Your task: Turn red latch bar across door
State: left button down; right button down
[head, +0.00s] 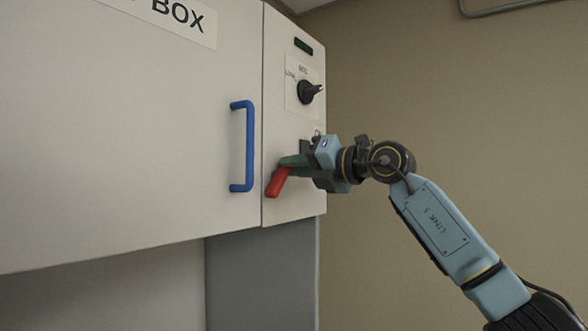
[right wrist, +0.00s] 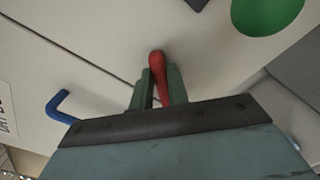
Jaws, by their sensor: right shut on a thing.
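The red latch bar (head: 277,182) is on the narrow right-hand panel of the cabinet, low down, tilted with its visible end pointing down and left. My right gripper (head: 293,165) is shut on the bar; its green fingers sit on either side of it. In the right wrist view the red bar (right wrist: 161,75) shows between the fingers (right wrist: 157,88). The cabinet door (head: 130,130) lies to the left, with a blue handle (head: 249,146). The bar's visible end stays right of the seam beside the door. My left gripper is not in view.
A black rotary knob (head: 308,91) sits on a plate above the latch. A green round button (right wrist: 266,12) shows in the right wrist view. A grey surface (head: 262,275) lies below the panel. The space right of the cabinet is open up to a tan wall (head: 450,100).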

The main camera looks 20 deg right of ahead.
jog(key=m+b, duration=0.1)
jog(key=m, duration=0.2)
jog(key=f+m, duration=0.1)
jog(key=m, duration=0.2)
jog(key=f+m+b, duration=0.1)
jog(key=m, duration=0.3)
jog(key=shift+w+d+b, duration=0.25)
jog(key=shift+d+b, duration=0.05)
jog(key=shift+d, duration=0.05)
dwell(0.3)
jog(key=c, duration=1.4)
grip_release()
jog(key=shift+o, duration=0.2)
jog(key=b+v, duration=0.4)
jog(key=v, duration=0.9)
jog(key=shift+s+d, duration=0.15)
jog(key=shift+f, duration=0.1)
